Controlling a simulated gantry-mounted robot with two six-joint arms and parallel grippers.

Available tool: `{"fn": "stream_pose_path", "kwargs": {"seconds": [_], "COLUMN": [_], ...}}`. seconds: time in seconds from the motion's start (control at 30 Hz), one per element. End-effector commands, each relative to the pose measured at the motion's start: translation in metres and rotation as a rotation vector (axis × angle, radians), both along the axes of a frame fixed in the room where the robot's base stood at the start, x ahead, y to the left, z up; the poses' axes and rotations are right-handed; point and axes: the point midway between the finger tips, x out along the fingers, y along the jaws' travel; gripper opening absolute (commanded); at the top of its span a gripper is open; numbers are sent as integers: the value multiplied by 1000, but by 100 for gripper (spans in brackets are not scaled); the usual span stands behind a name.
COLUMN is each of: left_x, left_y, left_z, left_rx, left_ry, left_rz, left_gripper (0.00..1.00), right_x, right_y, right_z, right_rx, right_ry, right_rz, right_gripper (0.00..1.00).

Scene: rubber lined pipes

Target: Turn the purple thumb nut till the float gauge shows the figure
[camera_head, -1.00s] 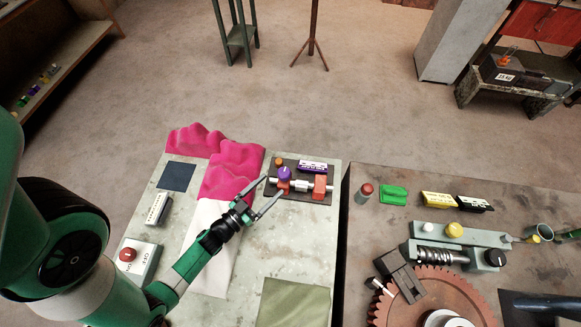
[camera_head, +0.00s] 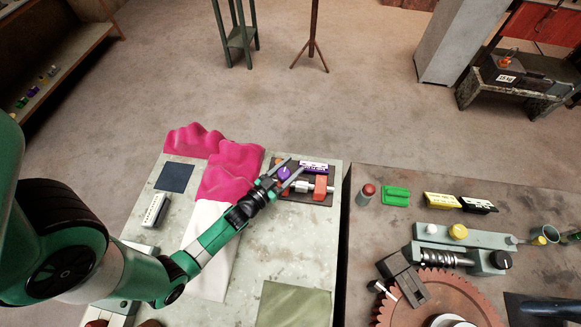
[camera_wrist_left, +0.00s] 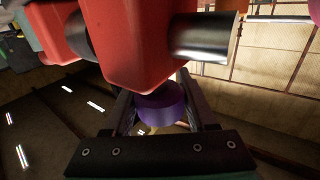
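The purple thumb nut (camera_head: 284,173) sits on the red-and-metal pipe fitting (camera_head: 320,186) on a dark plate. In the left wrist view the nut (camera_wrist_left: 162,106) shows below a red block (camera_wrist_left: 130,45), between my fingers. My left gripper (camera_head: 288,174) is open, one finger on each side of the nut; small gaps seem to remain. A purple-and-white labelled block (camera_head: 314,167) lies at the back of the plate; its writing is too small to read. I cannot pick out the float gauge's figure. My right gripper is not in view.
A green mat (camera_head: 294,304) lies at the front of the pale table (camera_head: 300,245). Across a narrow gap, the brown table holds a large toothed wheel (camera_head: 450,285) and a worm-screw assembly (camera_head: 455,240).

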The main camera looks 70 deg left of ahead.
Motion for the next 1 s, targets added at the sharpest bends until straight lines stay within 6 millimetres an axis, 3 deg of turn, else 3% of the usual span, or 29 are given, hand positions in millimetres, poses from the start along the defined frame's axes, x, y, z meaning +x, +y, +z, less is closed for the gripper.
{"fn": "stream_pose_path", "kwargs": {"seconds": [0.03,0.3,0.47,0.7,1.0], "left_x": [0,0,0,2,3], "left_y": [0,0,2,1,-9], "left_z": [0,0,4,9,1], "left_rx": [0,0,6,9,1], "left_ry": [0,0,-3,0,-3], "left_rz": [0,0,-9,-144,-390], "left_gripper": [46,0,0,0,0], "right_x": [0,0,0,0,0], "right_y": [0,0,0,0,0], "right_z": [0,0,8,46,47], "right_rx": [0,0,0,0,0], "right_ry": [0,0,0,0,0], "right_rz": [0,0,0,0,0], "right_gripper": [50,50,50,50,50]}}
